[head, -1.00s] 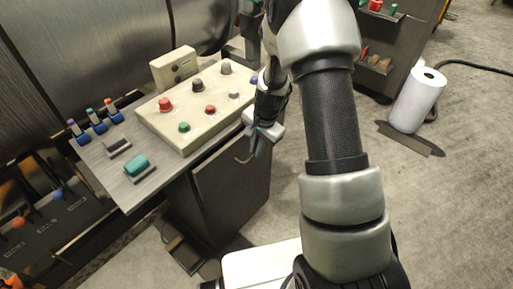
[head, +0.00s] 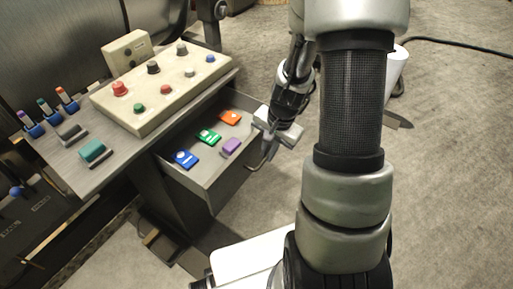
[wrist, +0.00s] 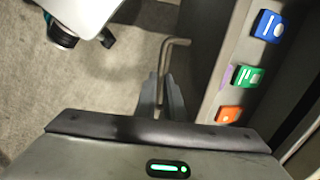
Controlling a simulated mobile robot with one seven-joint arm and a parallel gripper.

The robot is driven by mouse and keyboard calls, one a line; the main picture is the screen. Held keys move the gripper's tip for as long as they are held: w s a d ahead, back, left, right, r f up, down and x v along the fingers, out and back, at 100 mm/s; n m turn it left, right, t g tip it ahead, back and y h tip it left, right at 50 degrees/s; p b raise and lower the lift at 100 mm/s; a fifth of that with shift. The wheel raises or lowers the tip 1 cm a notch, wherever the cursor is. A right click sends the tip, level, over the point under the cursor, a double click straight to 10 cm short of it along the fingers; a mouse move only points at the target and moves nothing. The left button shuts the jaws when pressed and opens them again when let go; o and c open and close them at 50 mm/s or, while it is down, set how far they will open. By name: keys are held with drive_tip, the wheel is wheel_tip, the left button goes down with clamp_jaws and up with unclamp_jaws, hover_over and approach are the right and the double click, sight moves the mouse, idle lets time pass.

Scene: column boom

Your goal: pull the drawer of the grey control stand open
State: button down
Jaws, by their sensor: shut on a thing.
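The grey control stand (head: 65,157) is at the left in the head view. Its drawer (head: 222,186) stands well out from under the top. Inside lie a blue tag (head: 186,159), a green tag (head: 208,137), an orange tag (head: 230,118) and a purple piece (head: 231,147). My gripper (head: 268,148) is at the drawer's front, shut on the bent bar handle (wrist: 177,42). The wrist view shows my fingers (wrist: 161,78) closed around the handle's end, with the drawer to their right. The grip itself is partly hidden in the head view.
A control box (head: 150,105) with several coloured knobs sits on the stand's top. A teal block (head: 92,150) and small marker holders are to its left. A white roll (head: 397,72) stands on the floor behind my arm. Open floor lies to the right.

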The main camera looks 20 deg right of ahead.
drive_tip(key=shift+s+d, duration=0.4)
drive_tip(key=shift+s, duration=0.1)
drive_tip(key=c, duration=1.8)
unclamp_jaws()
drive_tip(key=shift+c, duration=0.2)
drive_tip(key=shift+r, duration=0.1)
wheel_tip(320, 180, up, 17)
drive_tip(key=s+d+p, duration=0.2)
drive_tip(key=p, duration=0.2)
drive_tip(key=shift+s, duration=0.25)
